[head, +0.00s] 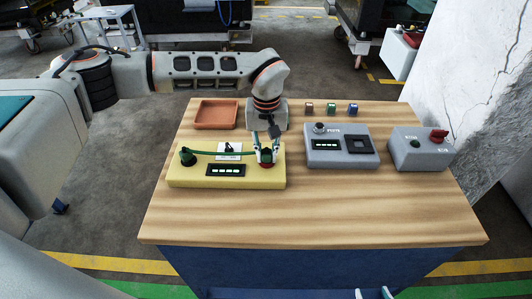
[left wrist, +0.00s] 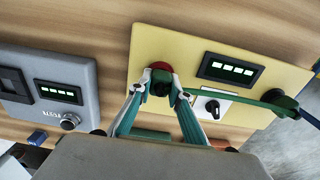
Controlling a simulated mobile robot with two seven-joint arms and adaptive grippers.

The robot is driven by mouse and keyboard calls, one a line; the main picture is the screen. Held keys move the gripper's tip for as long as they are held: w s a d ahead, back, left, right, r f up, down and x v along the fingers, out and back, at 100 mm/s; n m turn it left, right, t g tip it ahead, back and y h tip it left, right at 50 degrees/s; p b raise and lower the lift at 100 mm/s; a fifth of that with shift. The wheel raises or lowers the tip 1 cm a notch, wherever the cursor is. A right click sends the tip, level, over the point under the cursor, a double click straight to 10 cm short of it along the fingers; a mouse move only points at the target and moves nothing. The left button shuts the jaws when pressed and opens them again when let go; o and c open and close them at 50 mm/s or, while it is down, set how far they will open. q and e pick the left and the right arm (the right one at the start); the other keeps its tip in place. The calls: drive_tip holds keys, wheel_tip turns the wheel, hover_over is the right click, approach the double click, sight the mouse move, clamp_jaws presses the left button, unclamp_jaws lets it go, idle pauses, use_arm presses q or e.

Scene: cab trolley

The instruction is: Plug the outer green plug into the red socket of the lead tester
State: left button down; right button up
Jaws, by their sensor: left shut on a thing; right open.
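The yellow lead tester (head: 226,181) lies at the front left of the wooden table, with a lit display (head: 226,170). My left gripper (head: 266,154) is shut on a green plug, which the left wrist view shows between its fingertips (left wrist: 160,88). This green plug (left wrist: 160,78) stands at the red socket (left wrist: 162,67), with red showing around it. I cannot tell how deep it sits. A green lead (head: 222,152) runs from it to a dark green plug (head: 187,157) at the tester's left end. My right gripper (head: 375,293) shows only its tips at the bottom edge, open and apart from the tester.
A grey box with display (head: 341,158) and a grey box with red knob (head: 438,136) stand to the right. A terracotta tray (head: 217,114) and several small coloured blocks (head: 331,107) lie at the back. The table's front (head: 330,215) is clear. A pale wall (head: 470,70) rises at right.

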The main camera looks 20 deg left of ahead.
use_arm(q)
drive_tip(key=shift+s+f, duration=0.3)
drive_tip(key=shift+f, duration=0.4)
drive_tip(key=c, duration=1.8)
unclamp_jaws()
drive_tip(key=shift+w+f, duration=0.2)
drive_tip(key=shift+w, duration=0.05)
drive_tip(key=shift+s+r, duration=0.1)
drive_tip(key=shift+r, duration=0.05)
drive_tip(key=shift+r, duration=0.1)
wheel_tip(320, 180, up, 12)
drive_tip(key=shift+r, duration=0.1)
drive_tip(key=o, duration=1.3)
